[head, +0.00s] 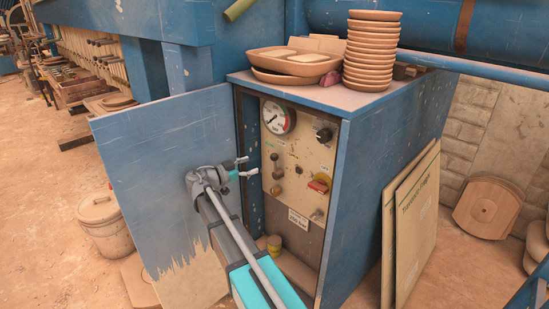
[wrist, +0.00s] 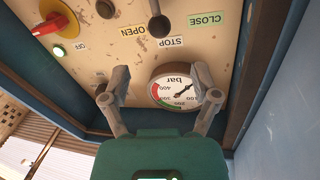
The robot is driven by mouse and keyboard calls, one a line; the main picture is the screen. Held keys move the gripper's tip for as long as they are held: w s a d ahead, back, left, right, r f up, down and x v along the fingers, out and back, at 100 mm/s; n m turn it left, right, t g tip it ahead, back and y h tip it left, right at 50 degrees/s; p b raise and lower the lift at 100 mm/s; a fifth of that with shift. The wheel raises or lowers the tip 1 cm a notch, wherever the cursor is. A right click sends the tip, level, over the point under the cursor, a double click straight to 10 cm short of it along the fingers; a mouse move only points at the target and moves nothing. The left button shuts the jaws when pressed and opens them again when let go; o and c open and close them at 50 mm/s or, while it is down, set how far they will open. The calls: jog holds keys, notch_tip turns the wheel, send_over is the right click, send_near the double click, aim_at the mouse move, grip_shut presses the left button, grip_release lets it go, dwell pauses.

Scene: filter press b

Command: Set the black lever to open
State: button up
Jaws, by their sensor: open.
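The black lever (wrist: 158,25) shows at the top of the wrist view, its round knob between the OPEN label (wrist: 131,32) and the STOP label (wrist: 172,42). The CLOSE label (wrist: 205,19) is to the right. The lever also shows in the head view (head: 274,158), standing upright on the panel. My gripper (wrist: 161,76) is open and empty, its fingers either side of the pressure gauge (wrist: 176,88) in the wrist picture. In the head view my gripper (head: 246,167) is left of the lever, apart from it.
The beige control panel (head: 298,150) sits inside a blue cabinet with its door (head: 165,170) open on the left. A red and yellow switch (head: 319,183) and a black knob (head: 323,134) are on the panel. Stacked plates (head: 372,50) stand on top.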

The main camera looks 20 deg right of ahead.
aim_at(274, 156)
jog(key=d, duration=0.3)
jog(key=w+d, duration=0.1)
jog(key=d, duration=0.6)
jog(key=shift+w, duration=0.25)
grip_shut()
